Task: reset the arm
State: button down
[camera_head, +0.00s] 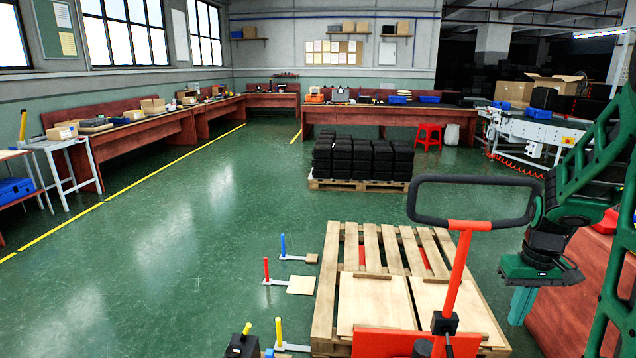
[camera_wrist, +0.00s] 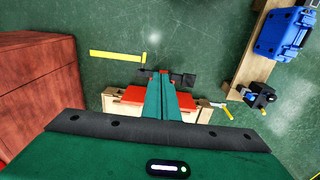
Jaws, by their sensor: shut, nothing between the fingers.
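My gripper (camera_head: 522,303) hangs at the right of the head view, pointing down beside the red cabinet (camera_head: 575,300). Its green fingers are shut with nothing between them. My green arm (camera_head: 590,170) reaches down from the right edge of the head view.
A pallet jack with a black handle (camera_head: 475,180) stands at a wooden pallet (camera_head: 385,235), left of my gripper. Black crates (camera_head: 362,158) sit on another pallet farther back. A conveyor (camera_head: 535,128) is at the right back. The green floor at left is clear.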

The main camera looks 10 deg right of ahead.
jog(key=s+a+r+m, duration=0.1)
jog(key=s+a+r, duration=0.3)
jog(key=s, duration=0.5)
jog(key=s+a+r+m, duration=0.2)
jog(key=s+a+r, duration=0.2)
jog(key=s+a, duration=0.3)
jog(key=shift+s+m+y, duration=0.3)
jog(key=shift+s, duration=0.8)
